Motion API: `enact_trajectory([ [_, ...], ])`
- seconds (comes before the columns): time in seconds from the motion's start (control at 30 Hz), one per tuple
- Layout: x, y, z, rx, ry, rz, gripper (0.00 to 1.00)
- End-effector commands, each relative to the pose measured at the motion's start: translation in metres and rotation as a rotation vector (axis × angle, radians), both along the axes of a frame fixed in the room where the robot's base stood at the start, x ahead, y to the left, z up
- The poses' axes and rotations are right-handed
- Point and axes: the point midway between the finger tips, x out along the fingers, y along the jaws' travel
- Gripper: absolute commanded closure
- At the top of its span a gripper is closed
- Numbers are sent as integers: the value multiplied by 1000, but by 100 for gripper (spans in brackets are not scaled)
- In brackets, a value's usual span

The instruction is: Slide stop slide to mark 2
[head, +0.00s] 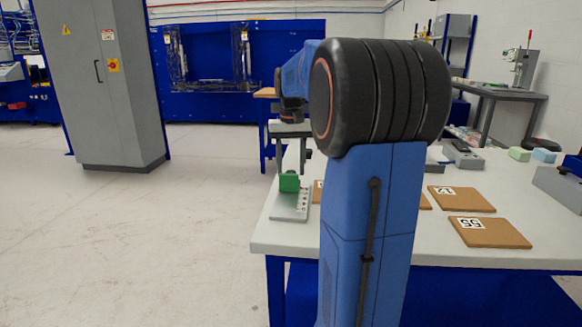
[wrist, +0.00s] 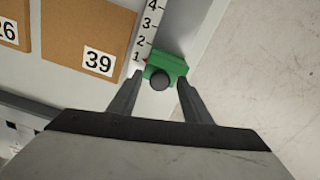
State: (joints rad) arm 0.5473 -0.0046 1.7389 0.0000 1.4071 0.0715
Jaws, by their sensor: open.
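The stop slide is a green block with a dark round knob (wrist: 160,79), seen in the wrist view on a pale rail with a numbered scale (wrist: 149,25). A small red pointer on the block sits at about mark 1; marks 2, 3 and 4 run farther up the picture. My gripper (wrist: 158,84) is open, with one finger on each side of the knob; I cannot tell whether they touch it. In the head view the green stop slide (head: 289,183) is on the grey scale plate (head: 290,205) at the table's left edge, under my gripper (head: 292,165).
Brown boards labelled 39 (wrist: 88,35) and 26 (wrist: 14,25) lie left of the scale. More boards (head: 490,232) lie on the white table (head: 400,252) to the right. Pale green and blue blocks (head: 520,154) are at the back right. Open floor lies left of the table.

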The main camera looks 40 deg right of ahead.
Motion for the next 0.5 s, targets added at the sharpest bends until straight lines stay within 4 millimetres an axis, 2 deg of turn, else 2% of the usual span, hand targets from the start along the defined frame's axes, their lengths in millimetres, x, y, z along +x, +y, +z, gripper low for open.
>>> enact_trajectory([
  [0.03, 0, 0, 0, 0, 0, 0, 58],
  [0.2, 0, 0, 0, 0, 0, 0, 98],
  [0.5, -7, 8, 1, 0, 0, 1, 100],
])
